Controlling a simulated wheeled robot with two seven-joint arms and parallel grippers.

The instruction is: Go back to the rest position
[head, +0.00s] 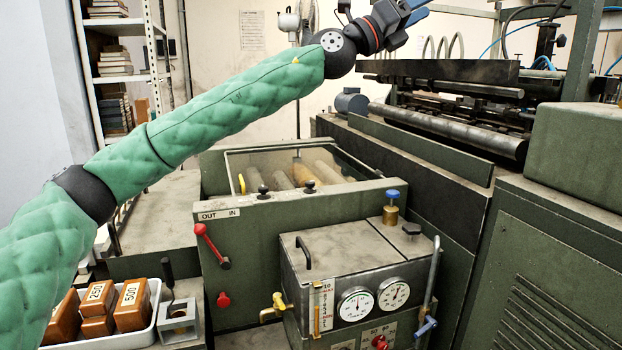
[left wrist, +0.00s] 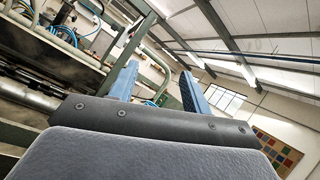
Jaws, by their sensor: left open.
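My left arm in its green padded sleeve crosses the head view from the lower left to the top. My left gripper (head: 416,8) is at the top edge of the head view, partly cut off, raised above the machine. In the left wrist view its two blue fingers (left wrist: 158,86) stand apart with nothing between them. Behind them are the roof beams and windows, so the gripper points upward. My right gripper is in neither view.
The green feeder machine (head: 290,225) fills the middle, with a red lever (head: 211,245), gauges (head: 357,303) and rollers (head: 450,128). A white tray (head: 140,338) of numbered brown blocks (head: 132,305) is at the lower left. Shelves (head: 118,22) stand behind the arm.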

